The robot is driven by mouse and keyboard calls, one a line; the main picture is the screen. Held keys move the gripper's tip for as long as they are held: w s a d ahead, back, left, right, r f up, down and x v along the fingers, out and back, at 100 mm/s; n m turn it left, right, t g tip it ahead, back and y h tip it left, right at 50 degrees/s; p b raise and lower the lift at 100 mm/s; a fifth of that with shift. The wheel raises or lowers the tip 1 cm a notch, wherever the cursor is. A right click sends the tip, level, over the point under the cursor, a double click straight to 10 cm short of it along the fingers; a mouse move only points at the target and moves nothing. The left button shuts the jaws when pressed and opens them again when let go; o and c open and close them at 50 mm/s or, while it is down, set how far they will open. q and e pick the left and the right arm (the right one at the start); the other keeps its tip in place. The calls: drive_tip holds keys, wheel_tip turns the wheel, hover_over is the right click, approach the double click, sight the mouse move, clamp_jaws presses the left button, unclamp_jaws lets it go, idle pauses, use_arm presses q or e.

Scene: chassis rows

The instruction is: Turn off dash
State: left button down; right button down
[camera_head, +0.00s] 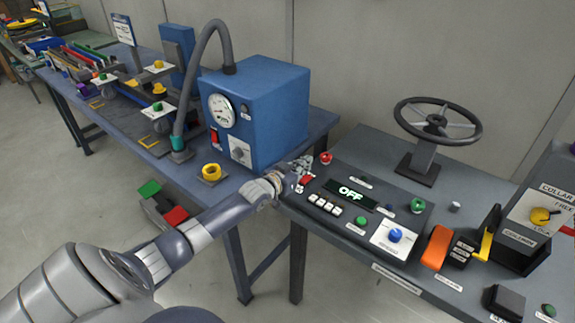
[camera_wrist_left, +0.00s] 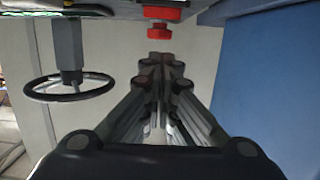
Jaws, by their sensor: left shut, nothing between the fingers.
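The dash (camera_head: 345,212) is a dark sloped panel on the grey bench, and its display (camera_head: 350,195) reads "OFF" in lit letters. It carries a red rocker switch (camera_head: 306,181) at its left edge, a red button (camera_head: 326,158), several white keys (camera_head: 325,204), a green button (camera_head: 361,221) and a blue knob (camera_head: 395,235). My left gripper (camera_head: 303,165) is shut and empty at the panel's left end, close to the rocker and the red button. In the wrist view the shut fingers (camera_wrist_left: 166,62) point toward a red button (camera_wrist_left: 161,14). I cannot tell whether they touch anything.
A steering wheel (camera_head: 437,120) stands behind the dash and also shows in the wrist view (camera_wrist_left: 70,88). A blue box with a gauge (camera_head: 255,110) stands close on the left. An orange lever (camera_head: 437,247) and a collar panel (camera_head: 538,212) stand to the right.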

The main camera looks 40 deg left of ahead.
use_arm(q)
drive_tip(key=s+r, duration=0.4)
drive_tip(key=s, duration=0.5)
drive_tip(key=shift+s+r, duration=0.15)
drive_tip(key=shift+r, duration=0.1)
